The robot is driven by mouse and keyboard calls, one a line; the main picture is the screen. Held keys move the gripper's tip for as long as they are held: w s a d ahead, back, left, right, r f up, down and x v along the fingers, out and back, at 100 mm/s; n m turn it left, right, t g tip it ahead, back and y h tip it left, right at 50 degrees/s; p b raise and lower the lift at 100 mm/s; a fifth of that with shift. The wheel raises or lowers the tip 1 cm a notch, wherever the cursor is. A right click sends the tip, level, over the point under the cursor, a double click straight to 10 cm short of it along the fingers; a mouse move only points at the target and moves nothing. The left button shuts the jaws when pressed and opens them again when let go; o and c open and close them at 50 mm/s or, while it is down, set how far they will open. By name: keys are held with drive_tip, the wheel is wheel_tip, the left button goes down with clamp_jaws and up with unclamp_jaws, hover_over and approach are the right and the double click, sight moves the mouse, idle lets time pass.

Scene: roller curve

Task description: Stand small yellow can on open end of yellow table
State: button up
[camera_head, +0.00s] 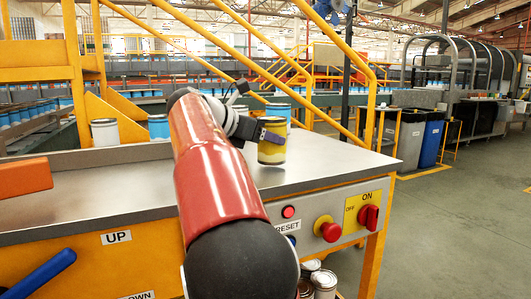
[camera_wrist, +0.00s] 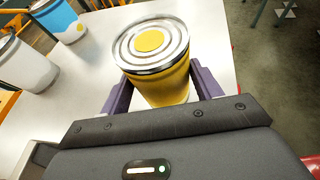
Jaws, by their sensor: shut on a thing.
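The small yellow can (camera_head: 271,152) is upright over the right part of the metal-topped yellow table (camera_head: 330,160). In the wrist view the can (camera_wrist: 168,88) shows a silver lid with a yellow dot. My gripper (camera_wrist: 162,86) is shut on it, with a purple finger on either side of its body. In the head view my gripper (camera_head: 271,136) reaches it from the left, and part of the can is behind a finger. The can's base is at or very near the tabletop; I cannot tell whether it touches.
A white can (camera_head: 105,133) and a blue can (camera_head: 159,127) stand at the table's back left. Another blue can (camera_head: 278,110) shows behind the yellow can. An orange block (camera_head: 25,178) is at the left. The right end of the tabletop is bare. Yellow rails rise behind.

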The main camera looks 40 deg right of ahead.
drive_tip(key=shift+f+b, duration=0.35)
drive_tip(key=shift+f, duration=0.45)
drive_tip(key=shift+r, duration=0.2)
drive_tip(key=shift+f, duration=0.2)
drive_tip(key=o, duration=1)
drive_tip(key=shift+o, duration=0.2)
drive_tip(key=shift+r, duration=0.1)
drive_tip(key=shift+a+r, duration=0.15)
drive_tip(key=shift+a, duration=0.05)
drive_tip(key=p+v, duration=0.2)
drive_tip(key=v, duration=0.9)
drive_tip(key=shift+a+r, duration=0.1)
drive_tip(key=shift+a, duration=0.2)
